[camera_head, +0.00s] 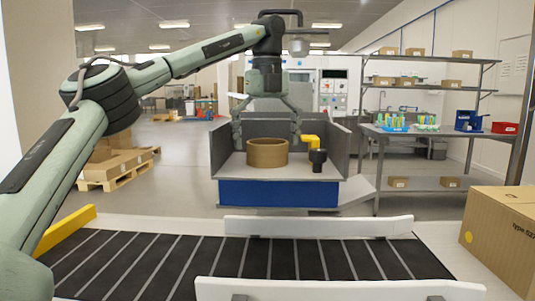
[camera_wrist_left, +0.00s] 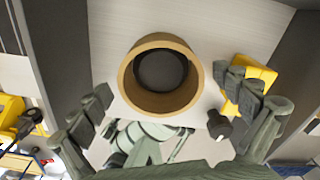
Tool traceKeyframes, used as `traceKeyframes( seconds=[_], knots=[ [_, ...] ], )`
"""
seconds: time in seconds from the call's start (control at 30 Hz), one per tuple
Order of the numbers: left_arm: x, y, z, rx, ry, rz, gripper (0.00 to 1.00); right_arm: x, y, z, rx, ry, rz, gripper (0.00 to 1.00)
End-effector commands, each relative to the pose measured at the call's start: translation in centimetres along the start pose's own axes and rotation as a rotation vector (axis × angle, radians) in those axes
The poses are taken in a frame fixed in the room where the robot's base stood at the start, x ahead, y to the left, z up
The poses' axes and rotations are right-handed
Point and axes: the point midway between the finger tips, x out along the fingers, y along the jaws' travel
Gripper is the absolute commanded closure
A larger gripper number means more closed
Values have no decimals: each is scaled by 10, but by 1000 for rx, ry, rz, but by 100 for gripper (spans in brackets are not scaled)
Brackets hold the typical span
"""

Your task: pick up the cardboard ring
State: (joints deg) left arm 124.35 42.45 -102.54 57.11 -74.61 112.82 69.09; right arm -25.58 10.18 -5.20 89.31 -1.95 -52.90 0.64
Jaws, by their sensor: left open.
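The cardboard ring (camera_head: 267,155) is a brown, open-topped cylinder standing upright on the light floor of a grey-walled, blue-fronted station (camera_head: 278,192). My left gripper (camera_head: 267,136) points down above the ring in the head view, with its fingers spread wide to the left and right. In the left wrist view the ring (camera_wrist_left: 160,106) lies between and ahead of the two open fingers, and its dark hollow faces the camera. I see no finger touching it. My right gripper is in neither view.
A yellow and black device (camera_head: 317,160) stands on the station floor just right of the ring, close to one finger. Grey walls (camera_head: 219,148) enclose the sides and back. A dark conveyor (camera_head: 200,262) with white rails lies in front. A cardboard box (camera_head: 500,240) is at right.

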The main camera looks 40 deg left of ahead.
Motion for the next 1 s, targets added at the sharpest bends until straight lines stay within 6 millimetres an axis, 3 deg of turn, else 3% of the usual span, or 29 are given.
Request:
traceKeyframes(
  seconds=[0.13,0.37,0.7,1.0],
  knots=[
    [11,0,0,1,0,0,0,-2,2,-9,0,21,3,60],
    [12,0,0,1,0,0,1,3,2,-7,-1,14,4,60],
    [11,0,0,1,0,-1,43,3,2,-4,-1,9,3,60],
    [9,0,0,1,-1,-2,44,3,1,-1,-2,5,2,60]
  ],
)
